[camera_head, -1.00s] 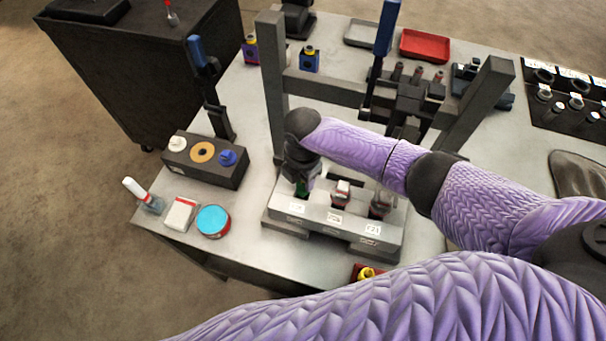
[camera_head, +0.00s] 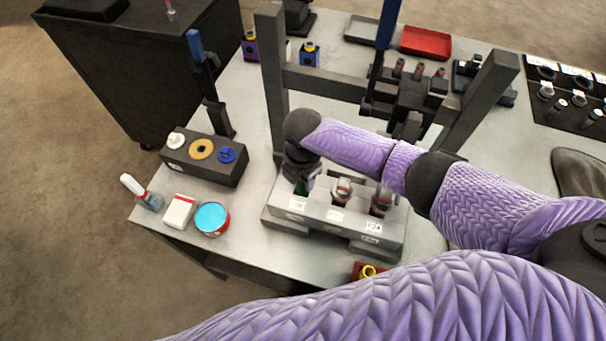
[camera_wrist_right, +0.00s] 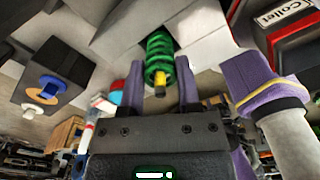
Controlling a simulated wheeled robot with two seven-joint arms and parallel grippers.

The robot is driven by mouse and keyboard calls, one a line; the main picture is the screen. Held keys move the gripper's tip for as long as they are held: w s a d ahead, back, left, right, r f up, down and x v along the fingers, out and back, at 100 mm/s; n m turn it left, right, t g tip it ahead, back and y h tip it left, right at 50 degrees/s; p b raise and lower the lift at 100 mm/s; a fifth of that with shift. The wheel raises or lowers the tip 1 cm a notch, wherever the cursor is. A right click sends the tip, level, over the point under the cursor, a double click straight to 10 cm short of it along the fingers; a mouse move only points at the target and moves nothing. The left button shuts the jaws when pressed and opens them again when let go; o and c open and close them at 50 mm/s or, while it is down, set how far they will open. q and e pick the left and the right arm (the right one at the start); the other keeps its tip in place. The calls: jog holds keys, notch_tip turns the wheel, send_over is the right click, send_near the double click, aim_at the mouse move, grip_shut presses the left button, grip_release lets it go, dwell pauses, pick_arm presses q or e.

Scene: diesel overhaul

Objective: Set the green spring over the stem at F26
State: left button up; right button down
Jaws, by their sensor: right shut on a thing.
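In the head view my right gripper (camera_head: 300,182) points down over the left position of the grey block (camera_head: 285,212). The right wrist view shows its two purple fingers (camera_wrist_right: 160,88) shut on the green spring (camera_wrist_right: 158,58). A yellow tip shows at the spring's near end. In the head view only a sliver of green (camera_head: 300,188) shows below the gripper, so I cannot tell whether the spring is around a stem. The middle stem (camera_head: 341,190) and right stem (camera_head: 380,203) stand in the block. The labels are too small to read surely. My left gripper is out of view.
A dark box with white, tan and blue knobs (camera_head: 203,165) stands left of the block. A dark frame (camera_head: 273,80) rises behind the block.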

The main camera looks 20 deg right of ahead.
jog(key=shift+f, duration=0.45)
grip_release()
dwell(0.3)
jog(key=shift+r, duration=0.1)
notch_tip(320, 180, up, 8)
jog(key=p, duration=0.7)
jog(key=shift+p, duration=0.35)
